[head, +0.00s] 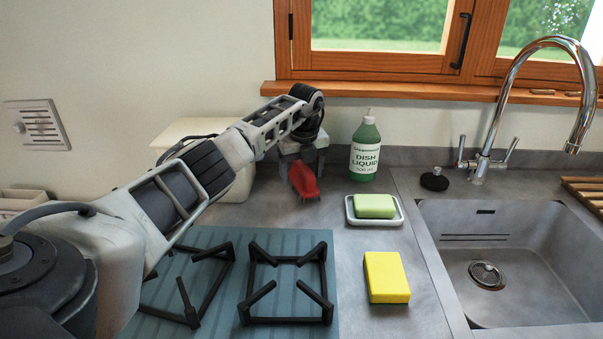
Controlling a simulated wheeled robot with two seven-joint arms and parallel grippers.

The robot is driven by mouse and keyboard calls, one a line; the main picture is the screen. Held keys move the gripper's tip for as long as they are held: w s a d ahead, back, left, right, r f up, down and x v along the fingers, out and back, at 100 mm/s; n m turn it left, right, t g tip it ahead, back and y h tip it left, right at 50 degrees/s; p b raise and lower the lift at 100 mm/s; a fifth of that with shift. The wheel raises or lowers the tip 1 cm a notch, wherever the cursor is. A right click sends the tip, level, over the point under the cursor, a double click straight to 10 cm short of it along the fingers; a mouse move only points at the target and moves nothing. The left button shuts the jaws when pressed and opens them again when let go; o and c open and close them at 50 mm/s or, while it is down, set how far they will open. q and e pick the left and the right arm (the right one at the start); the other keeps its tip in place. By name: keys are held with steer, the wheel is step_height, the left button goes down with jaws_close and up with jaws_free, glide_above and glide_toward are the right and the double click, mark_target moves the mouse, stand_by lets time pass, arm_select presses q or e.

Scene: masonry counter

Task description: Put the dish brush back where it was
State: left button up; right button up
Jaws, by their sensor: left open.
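The dish brush (304,181) shows as a red shape at the back of the counter, left of the green dish liquid bottle (365,149). My left gripper (303,166) points down directly over it, with one finger on each side of its upper part. The gripper is open. The gripper hides part of the brush, and I cannot tell whether the fingers touch it. My right gripper is out of view.
A cream container (190,130) stands behind my left arm. A green soap bar (374,206) lies in a white dish (400,220), with a yellow sponge (386,277) in front. A hob with black grates (288,320) is at front left, a sink (440,275) at right.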

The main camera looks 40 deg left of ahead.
arm_select(q)
steer(key=r, duration=0.3)
steer(key=d+r, duration=0.1)
steer(key=r, duration=0.3)
steer(key=s+r, duration=0.1)
steer(key=r, duration=0.3)
steer(key=shift+d+r+b, duration=0.2)
steer(key=shift+r+b, duration=0.05)
steer(key=shift+b, duration=0.05)
steer(key=shift+f, duration=0.1)
